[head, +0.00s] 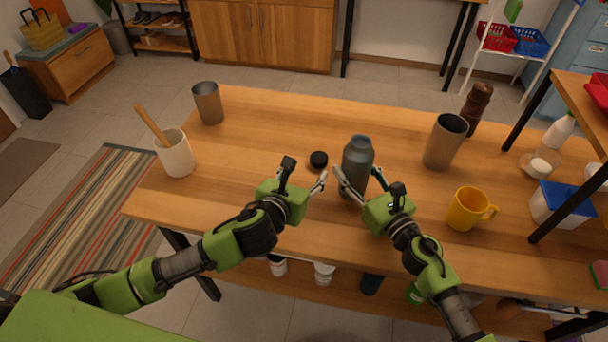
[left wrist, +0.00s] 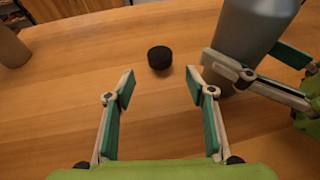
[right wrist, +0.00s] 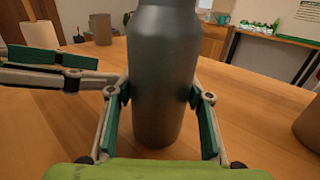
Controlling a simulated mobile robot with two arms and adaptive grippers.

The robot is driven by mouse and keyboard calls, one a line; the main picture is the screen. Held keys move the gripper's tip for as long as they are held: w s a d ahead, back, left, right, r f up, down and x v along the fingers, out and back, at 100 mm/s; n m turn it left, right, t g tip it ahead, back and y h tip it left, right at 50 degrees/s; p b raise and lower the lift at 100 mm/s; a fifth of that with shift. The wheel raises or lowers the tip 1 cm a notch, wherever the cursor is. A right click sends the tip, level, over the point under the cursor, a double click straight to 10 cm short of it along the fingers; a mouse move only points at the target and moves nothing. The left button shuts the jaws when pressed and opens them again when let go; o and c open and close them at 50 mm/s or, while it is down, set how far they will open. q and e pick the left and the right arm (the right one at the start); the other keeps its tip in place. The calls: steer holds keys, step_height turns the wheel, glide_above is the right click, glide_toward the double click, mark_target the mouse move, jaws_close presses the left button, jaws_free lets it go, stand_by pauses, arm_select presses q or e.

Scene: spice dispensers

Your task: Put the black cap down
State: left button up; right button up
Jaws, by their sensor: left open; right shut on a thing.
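The black cap (head: 319,159) lies on the wooden table (head: 270,120), left of the bottle. It also shows in the left wrist view (left wrist: 160,58), on the table beyond the fingertips. My left gripper (head: 306,178) is open and empty, just short of the cap and apart from it; its fingers also show in the left wrist view (left wrist: 160,80). The grey bottle (head: 357,165) stands upright, and in the right wrist view (right wrist: 163,75) it is between the fingers of my right gripper (head: 360,187), which is shut on it. Its top is cut off there.
A metal tumbler (head: 208,103) and a white crock (head: 175,153) with a wooden utensil stand at the left. A larger tumbler (head: 445,142), a brown mill (head: 476,108) and a yellow mug (head: 468,209) stand at the right. The table behind the cap is clear.

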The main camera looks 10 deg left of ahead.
mark_target(318, 159)
arm_select(q)
steer(key=shift+o, duration=0.6)
steer(key=shift+s+r, duration=0.15)
steer(key=shift+s, duration=0.2)
steer(key=shift+s+a+r, duration=0.15)
steer(key=shift+s+a, duration=0.3)
steer(key=shift+s, duration=0.3)
steer(key=x, duration=0.6)
steer(key=shift+w+d, duration=0.1)
steer(key=shift+w, duration=0.3)
steer(key=shift+d+x, duration=0.15)
steer(key=shift+x, duration=1.1)
steer(key=shift+d+x, duration=0.15)
steer(key=shift+x, duration=1.15)
steer(key=shift+r, duration=0.15)
steer(key=c, duration=0.9)
step_height(318, 159, up, 10)
